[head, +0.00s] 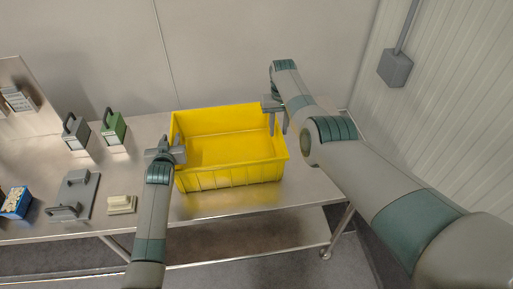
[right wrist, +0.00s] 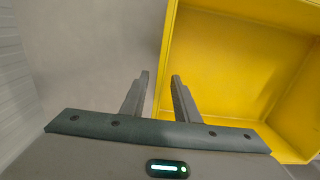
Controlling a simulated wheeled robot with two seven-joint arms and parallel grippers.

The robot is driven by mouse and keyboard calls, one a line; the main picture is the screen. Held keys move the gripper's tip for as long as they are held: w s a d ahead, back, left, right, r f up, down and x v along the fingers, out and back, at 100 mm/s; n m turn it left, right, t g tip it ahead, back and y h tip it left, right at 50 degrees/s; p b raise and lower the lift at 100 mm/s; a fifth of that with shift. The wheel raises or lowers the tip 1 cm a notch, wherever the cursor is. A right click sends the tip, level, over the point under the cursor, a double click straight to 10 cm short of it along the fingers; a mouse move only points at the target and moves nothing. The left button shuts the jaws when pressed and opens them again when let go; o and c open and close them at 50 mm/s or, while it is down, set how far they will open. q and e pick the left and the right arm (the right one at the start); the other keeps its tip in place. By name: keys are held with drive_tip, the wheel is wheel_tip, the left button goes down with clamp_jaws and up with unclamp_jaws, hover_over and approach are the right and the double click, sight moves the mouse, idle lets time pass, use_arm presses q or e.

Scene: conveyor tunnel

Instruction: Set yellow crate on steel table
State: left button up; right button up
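The yellow crate (head: 230,176) is upright and empty. It appears to rest on the right part of the steel table (head: 300,196), with its reflection in the tabletop below it. My left gripper (head: 180,153) is at the crate's left wall; its fingers are too small to tell whether they are closed. My right gripper (head: 277,110) is at the right wall. In the right wrist view, the fingers of the right gripper (right wrist: 160,78) are apart. The rim of the crate (right wrist: 235,60) runs between them, with gaps seen beside it.
Walls stand behind and right, with a grey wall box (head: 395,68).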

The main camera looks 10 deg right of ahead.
use_arm(q)
drive_tip(key=shift+s, duration=0.4)
drive_tip(key=v, duration=1.1)
drive_tip(key=shift+r, duration=0.2)
use_arm(e)
wheel_tip(320, 180, up, 12)
idle(0.7)
use_arm(q)
drive_tip(key=shift+s+f, duration=0.1)
idle(0.4)
